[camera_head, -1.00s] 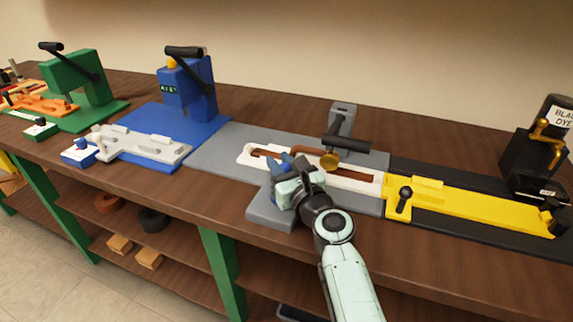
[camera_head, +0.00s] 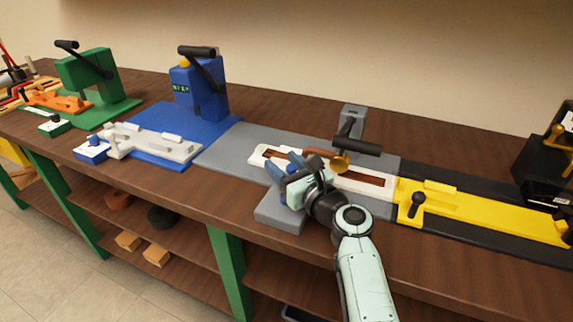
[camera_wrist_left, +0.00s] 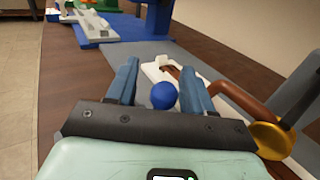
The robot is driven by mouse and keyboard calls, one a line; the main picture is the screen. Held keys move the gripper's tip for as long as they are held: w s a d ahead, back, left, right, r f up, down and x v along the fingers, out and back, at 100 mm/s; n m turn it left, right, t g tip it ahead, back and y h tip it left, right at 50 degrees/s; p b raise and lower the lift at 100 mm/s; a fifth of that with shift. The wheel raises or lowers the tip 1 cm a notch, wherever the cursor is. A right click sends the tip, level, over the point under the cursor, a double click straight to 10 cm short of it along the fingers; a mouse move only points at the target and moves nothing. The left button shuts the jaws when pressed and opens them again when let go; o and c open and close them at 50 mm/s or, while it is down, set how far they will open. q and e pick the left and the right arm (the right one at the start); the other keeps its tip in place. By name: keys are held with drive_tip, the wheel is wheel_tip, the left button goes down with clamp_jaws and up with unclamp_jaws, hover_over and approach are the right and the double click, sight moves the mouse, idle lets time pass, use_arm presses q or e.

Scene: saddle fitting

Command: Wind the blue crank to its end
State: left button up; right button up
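A round blue knob (camera_wrist_left: 163,95) shows in the left wrist view between the two blue fingers of my left gripper (camera_wrist_left: 160,82). The fingers stand apart, with a gap visible on both sides of the knob. The rest of the crank is hidden. In the head view my left gripper (camera_head: 285,171) is over the near left part of the grey station, beside a grey block (camera_head: 280,212), and it hides the knob. My right gripper is not in view.
The grey station (camera_head: 225,152) holds a white slotted fixture (camera_head: 375,186) with a brown strip, beneath a black-handled lever (camera_head: 357,147) and a brass disc (camera_head: 341,164). A yellow fixture (camera_head: 480,212) lies to the right. A blue press (camera_head: 200,88) stands to the left.

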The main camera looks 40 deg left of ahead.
use_arm(q)
drive_tip(key=shift+d, duration=0.1)
drive_tip(key=p+v, duration=0.1)
drive_tip(key=v, duration=1.2)
drive_tip(key=shift+d, duration=0.1)
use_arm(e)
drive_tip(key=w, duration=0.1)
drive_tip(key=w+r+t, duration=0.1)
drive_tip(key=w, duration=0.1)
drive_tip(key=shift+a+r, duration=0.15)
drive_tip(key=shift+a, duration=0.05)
use_arm(q)
drive_tip(key=shift+s+r, duration=0.1)
